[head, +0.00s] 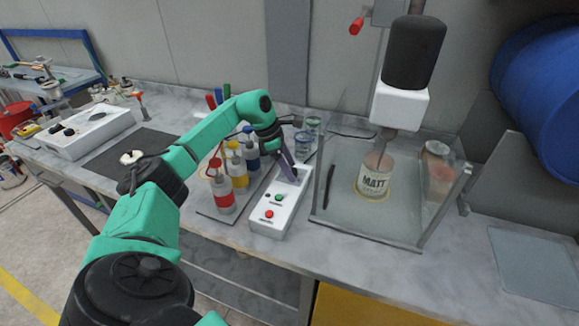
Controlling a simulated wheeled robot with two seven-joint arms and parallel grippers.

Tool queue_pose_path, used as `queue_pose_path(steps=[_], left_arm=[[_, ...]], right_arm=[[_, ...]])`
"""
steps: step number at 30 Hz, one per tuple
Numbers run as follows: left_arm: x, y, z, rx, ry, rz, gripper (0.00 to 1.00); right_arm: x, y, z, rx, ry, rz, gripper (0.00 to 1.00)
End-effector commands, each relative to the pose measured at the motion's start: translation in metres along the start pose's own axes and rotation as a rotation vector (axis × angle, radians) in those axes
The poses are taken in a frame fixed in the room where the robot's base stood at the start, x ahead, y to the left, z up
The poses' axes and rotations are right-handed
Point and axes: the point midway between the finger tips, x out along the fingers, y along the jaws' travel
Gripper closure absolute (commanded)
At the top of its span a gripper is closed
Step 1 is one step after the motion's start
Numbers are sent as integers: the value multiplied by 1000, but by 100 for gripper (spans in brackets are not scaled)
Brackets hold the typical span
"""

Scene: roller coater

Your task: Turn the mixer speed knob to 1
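A white control box (272,221) lies on the bench in the middle of the view. A green button (278,198) and a red button (269,214) show on its top, with a small dark part beside the green one. My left gripper (289,175) points down at the far end of this box, with its fingertips at or just over the top. The speed knob is not clearly visible; the gripper covers that end. I cannot tell whether the fingers touch or grip anything. The mixer (411,60) stands right of the box, above a can marked MATT (374,180). My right gripper is not in view.
Bottles with red, yellow and blue bands (224,195) stand on a tray close left of the control box. A clear-walled enclosure (370,229) surrounds the can on the right. Jars (303,146) stand behind the box. A blue drum (540,95) is at far right.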

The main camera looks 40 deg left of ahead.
Motion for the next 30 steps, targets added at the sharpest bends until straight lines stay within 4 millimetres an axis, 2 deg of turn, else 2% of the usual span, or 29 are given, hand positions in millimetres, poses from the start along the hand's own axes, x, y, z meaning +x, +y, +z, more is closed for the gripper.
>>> queue_pose_path(steps=[6, 10, 14, 21, 24, 27, 30], left_arm=[[-1, 0, 0, 0, 1, -2, 28], [-12, 0, 0, 0, 0, 0, 28], [-39, 0, 0, 0, -2, 2, 28], [-110, 1, 1, 0, -3, 4, 28], [-132, 0, 1, 0, -3, 2, 28], [-143, 0, 0, 0, -1, 1, 28], [-146, 0, 0, 0, 1, -1, 28]], right_arm=[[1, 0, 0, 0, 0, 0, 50], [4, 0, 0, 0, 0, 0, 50], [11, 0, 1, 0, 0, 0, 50], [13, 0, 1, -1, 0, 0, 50], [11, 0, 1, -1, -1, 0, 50], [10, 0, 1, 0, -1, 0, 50], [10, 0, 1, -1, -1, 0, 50]])
